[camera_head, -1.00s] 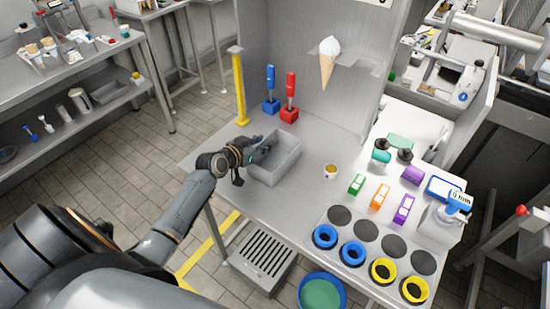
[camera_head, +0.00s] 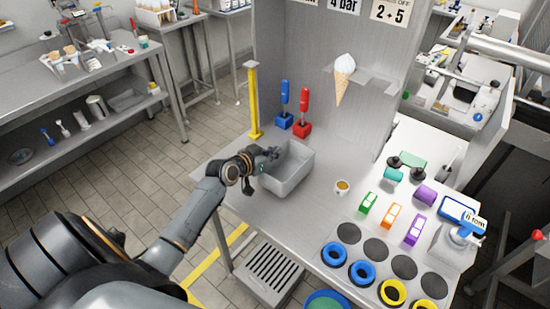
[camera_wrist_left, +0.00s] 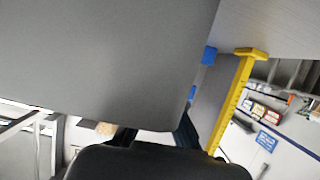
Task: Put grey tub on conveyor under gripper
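The grey tub (camera_head: 296,178) is an open rectangular box on the metal worktop, near its left side. My left gripper (camera_head: 270,155) is at the tub's left rim, with its fingertips over the tub's opening. The arm hides part of that rim, and whether the fingers close on the wall cannot be told. In the left wrist view a large grey surface (camera_wrist_left: 100,60), probably the tub, fills the upper left very close to the camera. I cannot make out a conveyor. My right gripper is not in view.
A yellow post (camera_head: 254,102), a blue-handled tool (camera_head: 284,100) and a red-handled tool (camera_head: 304,112) stand behind the tub. An ice-cream cone (camera_head: 343,80) is at a wall bracket. A small cup (camera_head: 342,188) and coloured blocks (camera_head: 391,215) stand right of the tub.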

